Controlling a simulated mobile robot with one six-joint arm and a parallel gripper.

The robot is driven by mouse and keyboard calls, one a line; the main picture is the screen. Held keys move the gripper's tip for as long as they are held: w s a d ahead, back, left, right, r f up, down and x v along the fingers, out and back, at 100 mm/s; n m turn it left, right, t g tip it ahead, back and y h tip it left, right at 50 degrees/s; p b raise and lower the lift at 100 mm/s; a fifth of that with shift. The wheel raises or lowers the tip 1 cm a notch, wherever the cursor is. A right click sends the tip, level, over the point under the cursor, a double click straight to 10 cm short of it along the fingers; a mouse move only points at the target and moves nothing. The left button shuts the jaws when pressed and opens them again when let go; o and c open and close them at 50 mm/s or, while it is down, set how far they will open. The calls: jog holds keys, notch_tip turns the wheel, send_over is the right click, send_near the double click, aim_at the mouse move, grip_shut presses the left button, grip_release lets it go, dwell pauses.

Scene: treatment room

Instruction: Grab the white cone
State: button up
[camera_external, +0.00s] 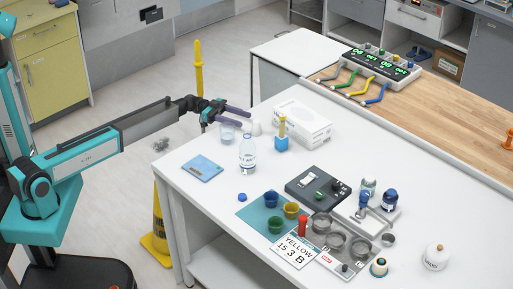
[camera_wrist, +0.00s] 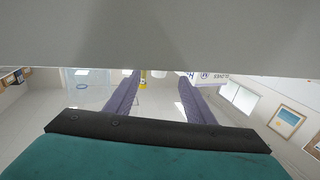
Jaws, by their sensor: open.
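A small white object, possibly the white cone (camera_external: 256,129), stands near the far left part of the white table, partly hidden by my fingers, so its full shape is unclear. My gripper (camera_external: 247,118) is open, with two purple fingers reaching in from the left at the table's edge, just left of and above that object. In the wrist view the two fingers (camera_wrist: 160,82) are spread apart, with no object clearly held between them. I cannot make out the cone in the wrist view, where a wide grey band covers the top.
A clear glass (camera_external: 228,133) stands below my fingers. A water bottle (camera_external: 248,155), a blue-based yellow tool (camera_external: 282,135) and a white box (camera_external: 302,124) stand close by. A blue card (camera_external: 202,168) lies at the left edge. Cups and jars crowd the table's front.

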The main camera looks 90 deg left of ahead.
aim_at(256, 127)
jog(key=shift+w+d, duration=0.2)
jog(key=shift+w, duration=0.2)
jog(key=shift+p+x, duration=0.9)
jog(key=shift+x, duration=1.65)
jog(key=c, duration=1.1)
